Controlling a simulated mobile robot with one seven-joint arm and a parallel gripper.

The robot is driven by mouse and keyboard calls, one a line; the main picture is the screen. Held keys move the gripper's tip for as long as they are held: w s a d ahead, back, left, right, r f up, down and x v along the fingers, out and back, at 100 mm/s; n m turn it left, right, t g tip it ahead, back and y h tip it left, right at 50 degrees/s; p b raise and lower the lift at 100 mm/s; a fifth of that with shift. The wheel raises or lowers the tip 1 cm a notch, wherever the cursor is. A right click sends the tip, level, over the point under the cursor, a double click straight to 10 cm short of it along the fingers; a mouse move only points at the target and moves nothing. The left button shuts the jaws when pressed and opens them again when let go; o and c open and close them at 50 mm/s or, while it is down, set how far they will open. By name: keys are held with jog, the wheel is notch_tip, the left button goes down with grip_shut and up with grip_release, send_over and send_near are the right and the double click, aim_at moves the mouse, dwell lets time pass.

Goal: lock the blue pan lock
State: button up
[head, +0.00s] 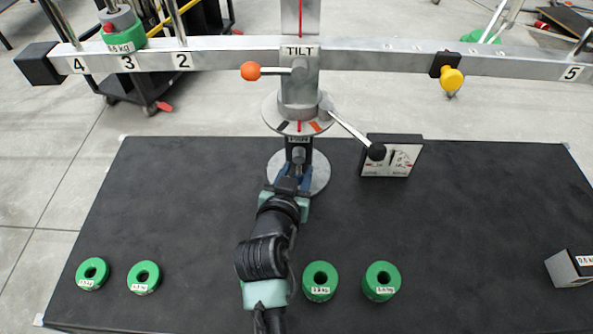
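The metal column (299,95) stands on a round base plate (318,180) on the black platform. My gripper (295,172) reaches up from below to the foot of the column, in front of a small silver round part (299,155) under a dark label. Dark blue shows on both sides of my gripper's tip. I cannot tell whether this is the blue pan lock or my fingers. The gripper hides much of this spot, so its opening and any contact are unclear. Above it is a round dial (298,126) with dark and orange marks.
A lever with a black knob (376,151) slants right from the dial, before a white gauge box (392,160). An orange-knobbed tilt lever (251,71) and a yellow knob (452,79) sit higher, at the beam (370,60). Several green ring weights (320,281) lie at the front.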

grip_shut()
dwell(1.2)
